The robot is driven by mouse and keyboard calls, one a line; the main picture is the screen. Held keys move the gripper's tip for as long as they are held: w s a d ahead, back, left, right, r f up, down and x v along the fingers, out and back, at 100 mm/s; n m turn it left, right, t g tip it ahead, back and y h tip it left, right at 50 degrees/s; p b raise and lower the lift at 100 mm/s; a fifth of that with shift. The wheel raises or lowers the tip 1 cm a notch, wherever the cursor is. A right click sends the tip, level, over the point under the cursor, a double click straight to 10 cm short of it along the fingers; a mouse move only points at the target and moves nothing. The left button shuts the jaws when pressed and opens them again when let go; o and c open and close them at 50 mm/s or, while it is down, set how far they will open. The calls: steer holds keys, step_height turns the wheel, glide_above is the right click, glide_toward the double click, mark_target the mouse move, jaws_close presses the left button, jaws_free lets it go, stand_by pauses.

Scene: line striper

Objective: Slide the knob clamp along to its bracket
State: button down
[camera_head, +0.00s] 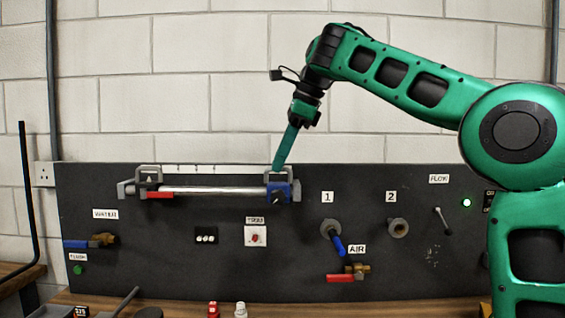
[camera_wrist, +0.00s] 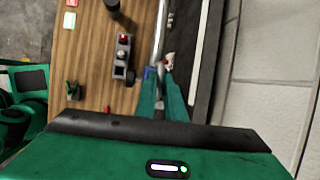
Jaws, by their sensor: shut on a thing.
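The knob clamp (camera_head: 279,193) is a blue block with a dark round knob, on the right end of a horizontal silver rod (camera_head: 210,190) on the dark panel. My gripper (camera_head: 277,168) reaches down from above, its teal fingers shut at the clamp's top. In the wrist view my gripper (camera_wrist: 161,78) has both fingers beside the rod, and a small blue part of the clamp (camera_wrist: 150,72) shows at the fingertips; the rest is hidden. One grey bracket (camera_head: 146,172) stands at the rod's left end, another (camera_head: 268,173) at its right, beside the clamp.
A marked white strip (camera_head: 195,169) runs above the rod. Valves, including a blue-handled one (camera_head: 337,243), and switches project lower down. A wooden bench (camera_wrist: 85,50) lies below. The rod's middle is clear.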

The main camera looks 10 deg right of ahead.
steer(key=shift+w+d+r, duration=0.15)
steer(key=shift+w+d, duration=0.1)
steer(key=shift+d, duration=0.2)
steer(key=c, duration=1.8)
jaws_free()
steer(key=shift+d, duration=0.15)
steer(key=shift+c, duration=0.2)
steer(key=shift+s+a, duration=0.1)
steer(key=shift+a, duration=0.1)
steer(key=shift+s+r, duration=0.1)
steer(key=shift+r, duration=0.05)
steer(key=v, duration=1)
steer(key=shift+r, duration=0.15)
steer(key=shift+s, duration=0.1)
